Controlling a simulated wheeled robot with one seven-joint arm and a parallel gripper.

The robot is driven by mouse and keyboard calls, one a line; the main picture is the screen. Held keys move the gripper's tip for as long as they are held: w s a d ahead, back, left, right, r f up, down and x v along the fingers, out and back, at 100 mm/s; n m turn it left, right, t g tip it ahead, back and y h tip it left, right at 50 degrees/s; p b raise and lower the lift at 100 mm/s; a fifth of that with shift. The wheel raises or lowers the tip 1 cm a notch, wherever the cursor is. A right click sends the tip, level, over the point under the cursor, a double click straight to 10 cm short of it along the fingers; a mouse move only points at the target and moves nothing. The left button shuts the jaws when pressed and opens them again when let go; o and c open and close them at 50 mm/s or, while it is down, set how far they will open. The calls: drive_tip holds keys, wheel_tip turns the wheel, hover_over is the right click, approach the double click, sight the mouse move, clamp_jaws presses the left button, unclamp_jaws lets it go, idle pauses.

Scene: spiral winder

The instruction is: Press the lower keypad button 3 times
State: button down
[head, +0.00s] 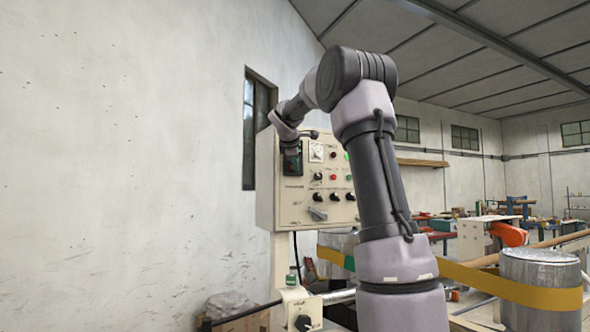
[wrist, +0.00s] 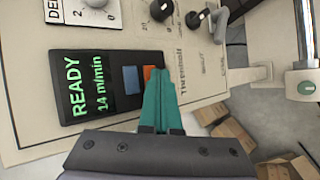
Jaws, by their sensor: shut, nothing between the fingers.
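The dark keypad (wrist: 98,97) is on the cream control panel and appears turned sideways in the wrist view. Its green display (wrist: 85,84) reads READY and 14 m/min. A blue button (wrist: 131,80) and an orange button (wrist: 149,72) sit beside the display; the orange one is farther from it, at the lower end. My gripper (wrist: 158,72) has teal fingers shut together and empty. Their tips overlap the orange button in view and partly hide it; I cannot tell whether they touch it. In the head view the keypad (head: 293,166) shows just below my wrist.
The panel box (head: 266,190) carries several knobs and lamps right of the keypad, including a grey lever knob (head: 317,214). Cardboard boxes (wrist: 232,128) lie on the floor below. A metal drum (head: 540,285) with a yellow band stands at right.

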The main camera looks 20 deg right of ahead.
idle(0.5)
drive_tip(key=shift+s, duration=0.75)
drive_tip(key=shift+s+d, duration=0.1)
drive_tip(key=shift+s, duration=2.4)
idle(0.5)
drive_tip(key=s, duration=0.3)
drive_tip(key=shift+s+d, duration=0.1)
drive_tip(key=shift+s, duration=0.3)
drive_tip(key=w, duration=0.8)
drive_tip(key=shift+w, duration=0.4)
